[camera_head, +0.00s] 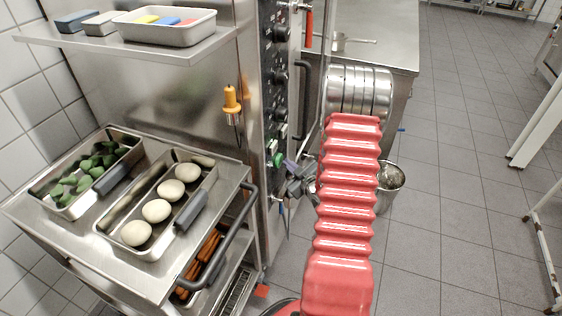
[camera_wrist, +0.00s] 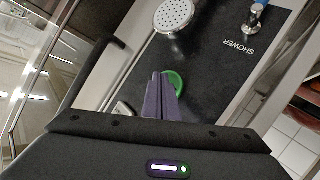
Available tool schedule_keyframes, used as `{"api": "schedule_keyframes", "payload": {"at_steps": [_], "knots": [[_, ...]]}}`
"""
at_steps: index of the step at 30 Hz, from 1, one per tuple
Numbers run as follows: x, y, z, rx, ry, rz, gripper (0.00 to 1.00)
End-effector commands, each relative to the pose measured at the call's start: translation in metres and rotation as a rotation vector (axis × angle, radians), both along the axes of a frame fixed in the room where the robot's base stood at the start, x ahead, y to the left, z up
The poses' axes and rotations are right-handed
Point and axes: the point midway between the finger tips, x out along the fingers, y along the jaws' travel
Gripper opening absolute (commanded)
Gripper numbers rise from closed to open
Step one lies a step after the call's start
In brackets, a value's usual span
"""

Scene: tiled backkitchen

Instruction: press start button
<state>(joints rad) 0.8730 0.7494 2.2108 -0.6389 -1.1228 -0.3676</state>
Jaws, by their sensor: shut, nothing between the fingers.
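The green round button (camera_head: 278,160) sits on the dark control panel (camera_head: 272,62) on the oven's front edge. In the wrist view the green button (camera_wrist: 176,82) shows just behind and right of my fingertips, partly hidden by them. My gripper (camera_head: 287,166) is shut and empty, with its purple-grey fingers pointing at the panel beside the button. The fingers also show in the wrist view (camera_wrist: 163,78). I cannot tell whether the tips touch the button.
A shower head (camera_wrist: 174,16) hangs on the panel near the "SHOWER" label. A trolley (camera_head: 150,275) with trays of dough balls and green leaves stands at left. A door handle (camera_head: 302,100) is beside the panel. Tiled floor at right is mostly clear.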

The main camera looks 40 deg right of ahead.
Motion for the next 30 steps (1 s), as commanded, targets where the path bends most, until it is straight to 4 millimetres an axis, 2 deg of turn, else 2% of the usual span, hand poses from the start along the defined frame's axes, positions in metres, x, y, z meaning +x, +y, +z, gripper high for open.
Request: {"api": "schedule_keyframes", "payload": {"at_steps": [30], "knots": [[0.0067,0.0034,0.0,0.0,0.0,0.0,0.0]]}}
